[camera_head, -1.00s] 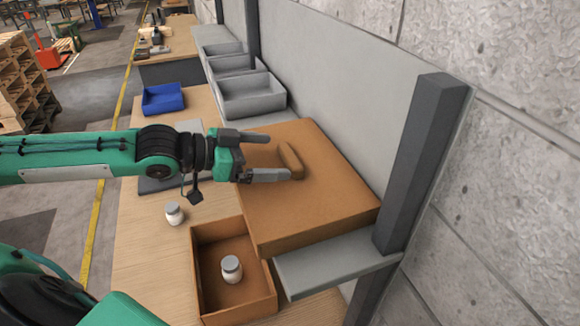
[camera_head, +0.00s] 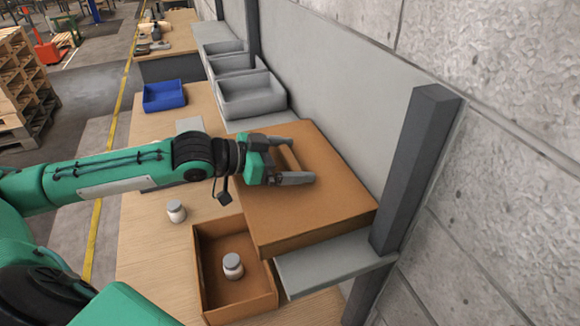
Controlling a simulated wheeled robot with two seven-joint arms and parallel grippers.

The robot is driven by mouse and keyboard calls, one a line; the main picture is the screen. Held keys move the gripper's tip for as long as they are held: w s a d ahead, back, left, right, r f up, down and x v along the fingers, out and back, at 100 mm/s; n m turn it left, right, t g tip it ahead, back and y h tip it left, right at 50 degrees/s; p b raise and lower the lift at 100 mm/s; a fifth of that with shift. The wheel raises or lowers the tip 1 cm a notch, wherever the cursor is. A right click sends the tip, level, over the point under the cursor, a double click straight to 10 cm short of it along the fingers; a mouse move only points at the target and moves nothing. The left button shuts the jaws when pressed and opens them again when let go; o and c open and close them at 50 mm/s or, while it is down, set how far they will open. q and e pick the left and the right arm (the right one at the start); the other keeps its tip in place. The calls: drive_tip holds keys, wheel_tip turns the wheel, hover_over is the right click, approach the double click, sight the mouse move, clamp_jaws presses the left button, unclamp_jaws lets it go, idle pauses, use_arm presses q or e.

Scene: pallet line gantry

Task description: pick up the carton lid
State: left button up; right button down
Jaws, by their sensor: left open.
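The carton lid (camera_head: 312,213) is a flat brown box-like lid with a raised handle bar (camera_head: 291,158) on top. It rests on a grey shelf (camera_head: 335,263) beside the wall. My left gripper (camera_head: 303,161) is open over the lid, with one finger on each side of the handle. I cannot tell whether the fingers touch it. An open brown carton (camera_head: 200,276) stands on the wooden table, in front of the lid, with a white bottle (camera_head: 233,266) inside. My right gripper is not in view.
A second white bottle (camera_head: 176,211) stands on the table (camera_head: 150,255) left of the carton. A blue bin (camera_head: 164,96) and several grey bins (camera_head: 250,97) are farther back. A dark post (camera_head: 413,170) rises right of the lid, against the wall.

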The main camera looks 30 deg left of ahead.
use_arm(q)
drive_tip(key=c, duration=0.9)
drive_tip(key=shift+c, duration=0.2)
